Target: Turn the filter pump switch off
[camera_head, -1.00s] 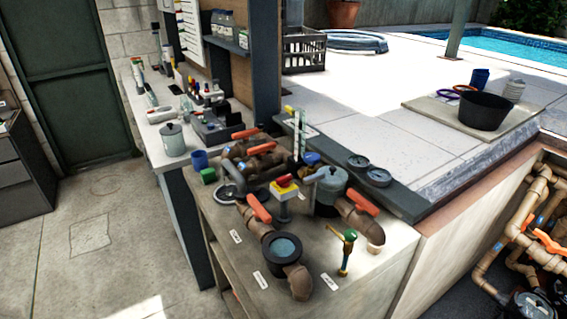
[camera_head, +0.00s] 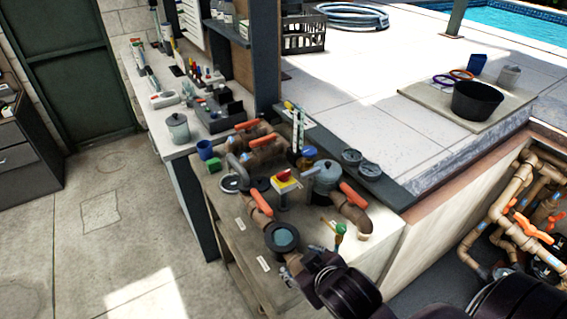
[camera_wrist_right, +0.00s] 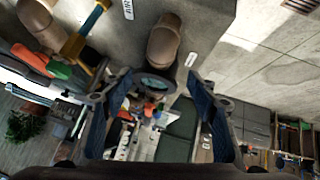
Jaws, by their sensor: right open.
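My right gripper (camera_head: 314,262) comes in from the lower right, near the front edge of the bench and apart from the switch. In the right wrist view the right gripper (camera_wrist_right: 160,86) shows two blue-padded fingers spread apart with nothing held between them. I cannot make out the switch for sure in the wrist view. My left gripper is not in view.
Pipes with orange handles (camera_head: 354,194), a grey pump pot (camera_head: 327,178) and a brass tap with a green handle (camera_head: 340,231) crowd the switch. A round dark-rimmed fitting (camera_head: 284,238) stands in front. A counter (camera_head: 160,119) lies behind left; open floor is left.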

